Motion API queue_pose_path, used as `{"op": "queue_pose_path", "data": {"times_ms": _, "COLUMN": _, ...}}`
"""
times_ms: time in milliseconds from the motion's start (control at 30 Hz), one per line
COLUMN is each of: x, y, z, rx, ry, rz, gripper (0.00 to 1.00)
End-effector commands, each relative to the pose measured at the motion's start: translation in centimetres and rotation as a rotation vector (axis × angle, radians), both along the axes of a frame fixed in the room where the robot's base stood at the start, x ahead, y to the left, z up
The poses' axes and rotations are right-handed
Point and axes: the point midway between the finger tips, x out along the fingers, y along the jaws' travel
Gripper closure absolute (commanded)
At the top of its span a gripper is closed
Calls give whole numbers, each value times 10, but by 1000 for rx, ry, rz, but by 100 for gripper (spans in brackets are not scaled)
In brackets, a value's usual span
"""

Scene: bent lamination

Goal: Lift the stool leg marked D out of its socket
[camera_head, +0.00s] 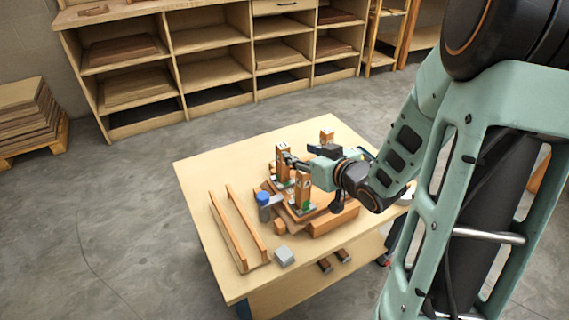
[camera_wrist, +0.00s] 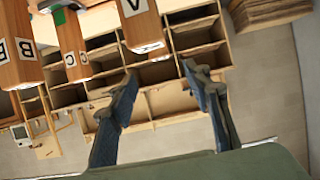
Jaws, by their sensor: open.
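In the head view several upright orange-brown stool legs stand on a wooden stool seat (camera_head: 318,212) on the table. One leg (camera_head: 303,190) is at the front, one (camera_head: 283,160) is behind it, and one (camera_head: 327,135) is at the far side. Their letters are too small to read there. The wrist view shows legs marked A (camera_wrist: 140,25), B (camera_wrist: 15,50) and C (camera_wrist: 72,45); no D can be read. My gripper (camera_head: 289,160) is close by the rear leg. In the wrist view its fingers (camera_wrist: 160,72) are apart, with no leg between them.
A two-railed wooden rack (camera_head: 240,228) lies at the table's left. A blue-capped item (camera_head: 263,199) stands beside the stool, and a grey block (camera_head: 284,256) sits near the front edge. The far left of the table (camera_head: 200,170) is clear. Shelves (camera_head: 210,60) stand behind.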

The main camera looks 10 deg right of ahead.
Motion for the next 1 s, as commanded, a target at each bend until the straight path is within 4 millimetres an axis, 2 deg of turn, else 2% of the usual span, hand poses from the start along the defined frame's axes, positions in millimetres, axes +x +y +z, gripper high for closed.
{"op": "queue_pose_path", "data": {"times_ms": 133, "x": 22, "y": 8, "z": -13, "rx": -1, "ry": 0, "rz": 4, "gripper": 55}}
{"op": "queue_pose_path", "data": {"times_ms": 367, "x": 39, "y": 13, "z": -19, "rx": -3, "ry": 0, "rz": 1, "gripper": 55}}
{"op": "queue_pose_path", "data": {"times_ms": 567, "x": 64, "y": 22, "z": -34, "rx": -3, "ry": 0, "rz": 1, "gripper": 55}}
{"op": "queue_pose_path", "data": {"times_ms": 700, "x": 78, "y": 26, "z": -37, "rx": -4, "ry": 0, "rz": 1, "gripper": 55}}
{"op": "queue_pose_path", "data": {"times_ms": 1000, "x": 81, "y": 26, "z": -37, "rx": -4, "ry": 1, "rz": -1, "gripper": 57}}
